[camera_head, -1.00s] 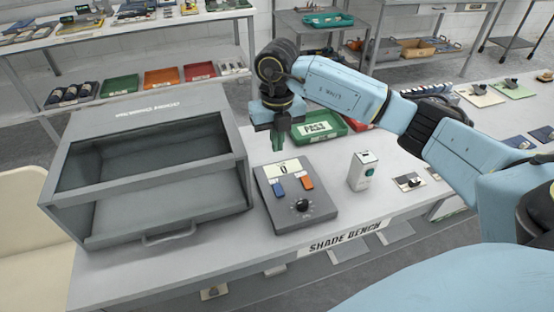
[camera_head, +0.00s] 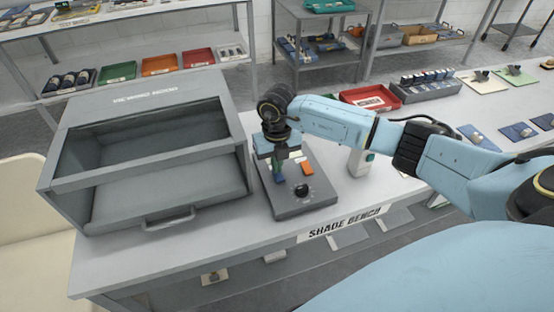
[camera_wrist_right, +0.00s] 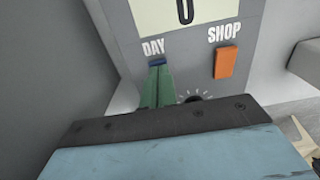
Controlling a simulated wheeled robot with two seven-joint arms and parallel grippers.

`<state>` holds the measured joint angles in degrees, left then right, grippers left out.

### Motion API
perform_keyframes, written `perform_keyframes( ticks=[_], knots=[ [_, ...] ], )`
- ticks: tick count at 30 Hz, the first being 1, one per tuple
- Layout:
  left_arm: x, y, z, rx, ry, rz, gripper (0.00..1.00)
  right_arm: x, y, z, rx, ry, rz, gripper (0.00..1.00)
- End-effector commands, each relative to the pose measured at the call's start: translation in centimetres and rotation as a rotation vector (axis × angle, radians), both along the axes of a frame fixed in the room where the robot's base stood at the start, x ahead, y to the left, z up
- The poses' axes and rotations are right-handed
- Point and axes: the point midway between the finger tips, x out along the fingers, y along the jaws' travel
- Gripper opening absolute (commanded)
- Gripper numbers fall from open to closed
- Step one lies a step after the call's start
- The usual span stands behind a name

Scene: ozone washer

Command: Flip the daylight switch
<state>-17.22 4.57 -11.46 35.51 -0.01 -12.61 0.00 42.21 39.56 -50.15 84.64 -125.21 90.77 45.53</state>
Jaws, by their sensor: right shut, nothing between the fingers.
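The grey control box (camera_head: 318,197) stands on the bench to the right of the viewing hood. In the right wrist view its blue switch (camera_wrist_right: 157,62) sits under the label DAY, and an orange switch (camera_wrist_right: 226,62) sits under SHOP. The orange switch also shows in the head view (camera_head: 307,167). A black knob (camera_head: 301,190) is below the switches. My right gripper (camera_head: 279,178) is shut and empty over the box. Its green fingertips (camera_wrist_right: 158,80) are at the lower edge of the blue switch and partly cover it. Contact cannot be told. My left gripper is not in view.
The open-fronted grey viewing hood (camera_head: 150,185) is close on the left. A white device (camera_head: 358,163) stands to the right, partly behind my arm. A red tray (camera_head: 370,97) and a rack (camera_head: 425,88) lie farther back. The bench front carries a SHADE BENCH label (camera_head: 343,223).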

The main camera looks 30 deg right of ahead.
Motion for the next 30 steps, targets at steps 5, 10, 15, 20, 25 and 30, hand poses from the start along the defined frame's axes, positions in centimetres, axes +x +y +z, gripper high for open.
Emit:
perform_keyframes(
  ticks=[5,10,15,20,25,30],
  knots=[
    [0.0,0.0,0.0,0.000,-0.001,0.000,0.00,0.0,0.0,0.0,0.000,0.000,0.000,0.00],
    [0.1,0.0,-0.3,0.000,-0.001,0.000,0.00,0.1,0.0,-0.4,0.001,0.000,0.000,0.00],
    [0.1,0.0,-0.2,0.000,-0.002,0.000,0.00,0.0,0.0,-0.5,0.000,0.002,0.001,0.00],
    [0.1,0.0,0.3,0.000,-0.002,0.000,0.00,-0.4,0.1,-0.3,0.000,0.004,0.002,0.00],
    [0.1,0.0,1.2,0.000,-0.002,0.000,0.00,-1.2,0.3,0.0,0.000,0.007,0.003,0.00],
    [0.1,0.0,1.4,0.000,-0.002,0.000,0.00,-1.5,0.4,0.0,0.000,0.004,0.001,0.00]
  ],
)
